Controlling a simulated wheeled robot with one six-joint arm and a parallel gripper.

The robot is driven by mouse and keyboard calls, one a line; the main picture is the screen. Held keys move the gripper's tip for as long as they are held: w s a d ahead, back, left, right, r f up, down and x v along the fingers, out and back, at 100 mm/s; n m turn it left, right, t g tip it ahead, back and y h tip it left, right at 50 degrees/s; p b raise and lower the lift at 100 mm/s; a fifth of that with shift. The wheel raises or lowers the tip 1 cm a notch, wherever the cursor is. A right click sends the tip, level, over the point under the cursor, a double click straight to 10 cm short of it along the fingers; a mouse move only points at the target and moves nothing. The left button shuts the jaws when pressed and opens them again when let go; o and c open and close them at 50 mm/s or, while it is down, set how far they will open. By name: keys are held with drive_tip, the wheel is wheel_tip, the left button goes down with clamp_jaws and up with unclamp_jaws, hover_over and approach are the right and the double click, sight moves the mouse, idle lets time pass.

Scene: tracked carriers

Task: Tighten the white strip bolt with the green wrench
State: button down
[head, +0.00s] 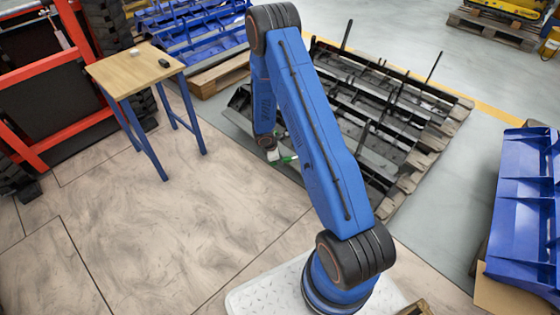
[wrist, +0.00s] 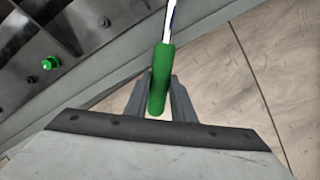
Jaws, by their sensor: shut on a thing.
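My gripper (wrist: 158,100) is shut on the green handle of the wrench (wrist: 160,75) in the wrist view. The wrench's pale shaft, with a blue part, runs up out of the top of that view, so its far end is hidden. In the head view a small green bit of the wrench (head: 288,158) shows beside my gripper (head: 274,155), low beside the dark metal frames. I cannot make out a white bolt in either view. A green bolt (wrist: 50,63) sits on the dark metal strip (wrist: 75,38) at the left of the wrist view, apart from the wrench.
Dark metal frames (head: 385,85) lie on a wooden pallet behind my arm. A small table (head: 120,72) with a black object (head: 164,63) stands at the left. Blue frames (head: 525,215) stand at the right. The floor (head: 170,220) at the front left is clear.

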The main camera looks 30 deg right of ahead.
drive_tip(key=shift+w+d+r+m, duration=0.15)
drive_tip(key=shift+w+d+m, duration=0.1)
drive_tip(key=shift+w+m, duration=0.4)
drive_tip(key=shift+w, duration=0.2)
drive_tip(key=shift+w+d+r+m, duration=0.1)
drive_tip(key=shift+w+d+m, duration=0.1)
drive_tip(key=shift+w+m, duration=0.15)
drive_tip(key=shift+s, duration=0.2)
drive_tip(key=shift+s+a, duration=0.15)
drive_tip(key=shift+s, duration=0.05)
drive_tip(key=shift+r, duration=0.1)
idle(0.3)
